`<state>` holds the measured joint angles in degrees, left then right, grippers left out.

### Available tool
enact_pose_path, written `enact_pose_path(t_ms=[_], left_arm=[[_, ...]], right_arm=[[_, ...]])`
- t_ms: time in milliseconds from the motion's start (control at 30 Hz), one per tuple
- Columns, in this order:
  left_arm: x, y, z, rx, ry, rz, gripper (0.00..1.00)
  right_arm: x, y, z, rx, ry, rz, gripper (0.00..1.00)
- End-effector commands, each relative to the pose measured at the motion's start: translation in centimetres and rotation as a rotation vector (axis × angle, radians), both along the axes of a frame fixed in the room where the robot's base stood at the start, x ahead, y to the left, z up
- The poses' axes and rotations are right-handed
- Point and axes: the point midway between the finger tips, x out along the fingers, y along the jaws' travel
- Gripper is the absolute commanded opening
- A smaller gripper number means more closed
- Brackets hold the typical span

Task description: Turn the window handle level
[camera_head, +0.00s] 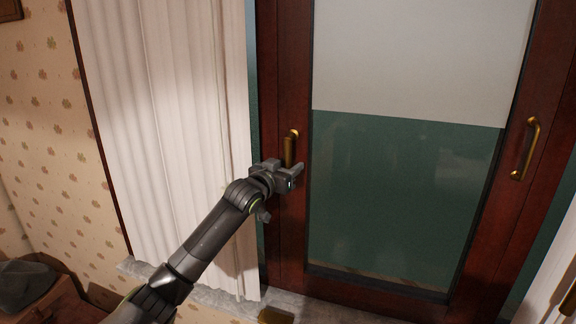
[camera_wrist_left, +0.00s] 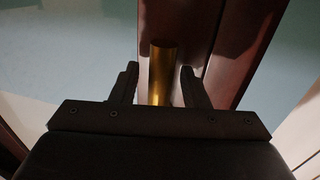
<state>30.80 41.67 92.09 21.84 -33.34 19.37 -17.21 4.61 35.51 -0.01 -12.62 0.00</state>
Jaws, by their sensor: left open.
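The window handle (camera_head: 289,150) is brass and sits on the dark red-brown left frame of the window. It hangs roughly upright in the head view, its lower end close to my gripper. My left gripper (camera_head: 296,176) is at the handle's lower part. In the left wrist view the brass handle (camera_wrist_left: 162,72) stands between the two open fingers of the left gripper (camera_wrist_left: 160,84), with a gap on each side. The handle's lower end is hidden behind the gripper body there. My right gripper is not in view.
A second brass handle (camera_head: 526,149) is on the frame at the right. A pale curtain (camera_head: 165,130) hangs left of the window, close to my left arm. A stone sill (camera_head: 345,308) runs below. A dark grey item (camera_head: 25,284) lies at the lower left.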

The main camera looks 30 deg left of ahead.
Motion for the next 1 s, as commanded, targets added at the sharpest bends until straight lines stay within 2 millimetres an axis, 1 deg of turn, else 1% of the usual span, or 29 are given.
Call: enact_pose_path(t_ms=[233, 267, 500, 567, 867, 1000], left_arm=[[0.04, -0.02, -0.02, -0.001, 0.0, 0.0, 0.41], [0.04, -0.02, -0.02, -0.001, 0.0, 0.0, 0.39], [0.02, -0.01, -0.03, -0.001, 0.0, 0.0, 0.07], [0.02, -0.01, -0.03, -0.001, 0.0, 0.0, 0.0], [0.03, -0.05, -0.03, -0.006, 0.0, 0.0, 0.0], [0.09, -0.29, -0.03, -0.034, -0.006, -0.001, 0.0]], right_arm=[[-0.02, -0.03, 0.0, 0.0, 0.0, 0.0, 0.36], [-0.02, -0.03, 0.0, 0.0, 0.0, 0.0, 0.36], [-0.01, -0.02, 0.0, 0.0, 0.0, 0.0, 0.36], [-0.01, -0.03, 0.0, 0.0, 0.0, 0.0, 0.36], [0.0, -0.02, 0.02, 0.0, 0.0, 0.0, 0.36], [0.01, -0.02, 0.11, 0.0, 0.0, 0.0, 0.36]])
